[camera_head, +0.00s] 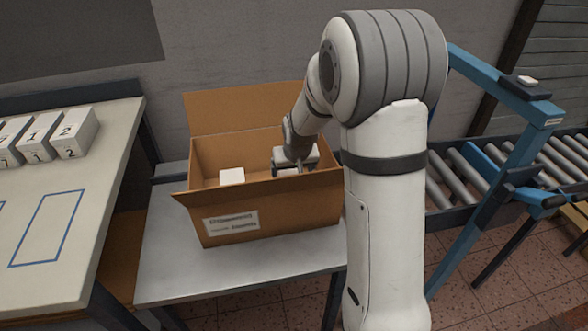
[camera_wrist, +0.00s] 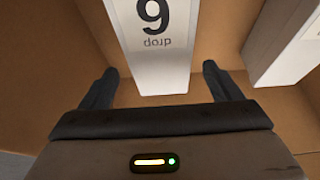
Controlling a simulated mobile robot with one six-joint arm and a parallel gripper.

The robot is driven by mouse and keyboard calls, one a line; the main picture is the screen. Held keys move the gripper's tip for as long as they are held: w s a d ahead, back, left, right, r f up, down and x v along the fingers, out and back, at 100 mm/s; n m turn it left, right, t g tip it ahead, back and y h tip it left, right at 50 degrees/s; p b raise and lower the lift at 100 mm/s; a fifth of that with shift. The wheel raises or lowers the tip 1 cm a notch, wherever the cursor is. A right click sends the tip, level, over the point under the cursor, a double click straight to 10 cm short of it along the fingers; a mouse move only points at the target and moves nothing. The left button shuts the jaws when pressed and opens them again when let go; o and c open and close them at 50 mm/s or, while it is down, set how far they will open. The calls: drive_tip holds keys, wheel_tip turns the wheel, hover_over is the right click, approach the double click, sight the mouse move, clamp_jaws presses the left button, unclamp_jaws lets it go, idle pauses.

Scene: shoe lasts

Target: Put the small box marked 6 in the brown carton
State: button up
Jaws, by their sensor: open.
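The small white box marked 6 (camera_wrist: 150,45) is inside the brown carton, with its digit upside down in the wrist view. The carton (camera_head: 272,198) stands open on a grey table, with one flap raised at the back. My gripper (camera_head: 293,168) reaches down into the carton on its right side. In the wrist view my gripper (camera_wrist: 160,80) is open, with one dark finger on each side of the box's near end and gaps between. The carton's front wall hides the fingertips in the head view.
Another white box (camera_wrist: 287,45) stands in the carton at right in the wrist view. A white box top (camera_head: 231,176) shows in the carton's left half. Several white boxes (camera_head: 72,133) stand on the left table (camera_head: 90,215). A roller conveyor (camera_head: 455,180) is at right.

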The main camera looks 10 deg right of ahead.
drive_tip(key=shift+r, duration=0.1)
drive_tip(key=shift+r+p, duration=0.35)
drive_tip(key=shift+p, duration=0.05)
drive_tip(key=p+v, duration=0.1)
drive_tip(key=v, duration=1.1)
drive_tip(key=shift+r, duration=0.25)
drive_tip(key=shift+p, duration=0.35)
